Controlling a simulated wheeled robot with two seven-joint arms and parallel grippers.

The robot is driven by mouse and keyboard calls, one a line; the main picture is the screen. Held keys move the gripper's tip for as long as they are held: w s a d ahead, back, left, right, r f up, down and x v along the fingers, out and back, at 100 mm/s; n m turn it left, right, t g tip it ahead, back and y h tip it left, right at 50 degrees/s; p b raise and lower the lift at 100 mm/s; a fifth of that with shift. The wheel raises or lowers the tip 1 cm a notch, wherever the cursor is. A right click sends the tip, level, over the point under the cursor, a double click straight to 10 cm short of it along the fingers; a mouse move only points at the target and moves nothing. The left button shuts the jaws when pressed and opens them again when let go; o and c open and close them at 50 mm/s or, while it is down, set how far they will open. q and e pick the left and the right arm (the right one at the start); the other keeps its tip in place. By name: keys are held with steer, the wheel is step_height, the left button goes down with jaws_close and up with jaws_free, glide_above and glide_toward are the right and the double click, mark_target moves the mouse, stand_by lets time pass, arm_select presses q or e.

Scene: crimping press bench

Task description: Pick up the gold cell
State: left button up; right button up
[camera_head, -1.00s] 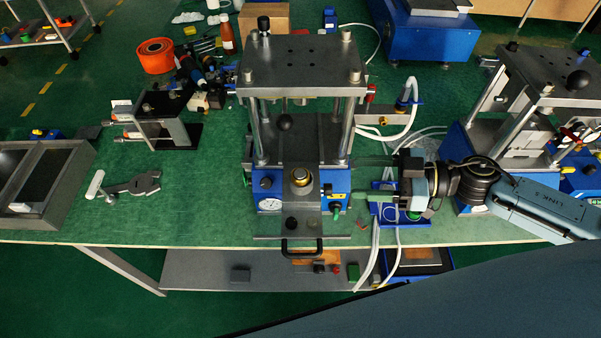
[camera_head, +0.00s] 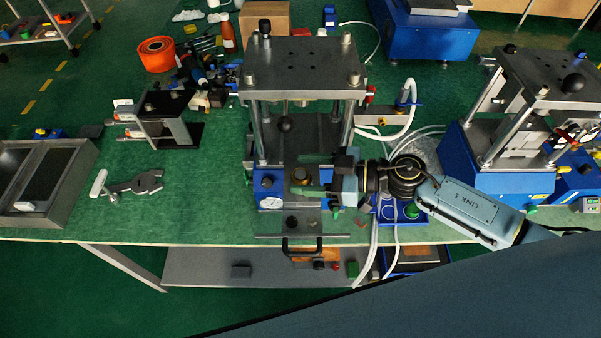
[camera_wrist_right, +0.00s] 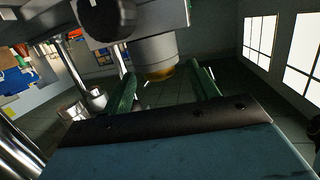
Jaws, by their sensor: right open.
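The gold cell (camera_head: 300,176) is a small round piece with a gold rim and a dark top. It sits upright on the grey post at the front of the middle press. My right gripper (camera_head: 305,177) has come in from the right and is open, with its green fingers reaching to either side of the cell. In the right wrist view the cell's gold edge (camera_wrist_right: 160,73) shows at the end of the grey post, between the two open fingers (camera_wrist_right: 165,88). I cannot tell whether a finger touches it. My left gripper is not in view.
The press (camera_head: 302,70) stands over the cell, with steel columns and a black ball knob (camera_head: 284,123) just behind. A front plate with a black handle (camera_head: 301,246) lies below. A grey wrench-like tool (camera_head: 133,184) and a tray (camera_head: 62,212) are at left. A second press (camera_head: 510,165) stands right.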

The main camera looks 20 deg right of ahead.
steer(key=shift+c, duration=0.2)
steer(key=c, duration=1.1)
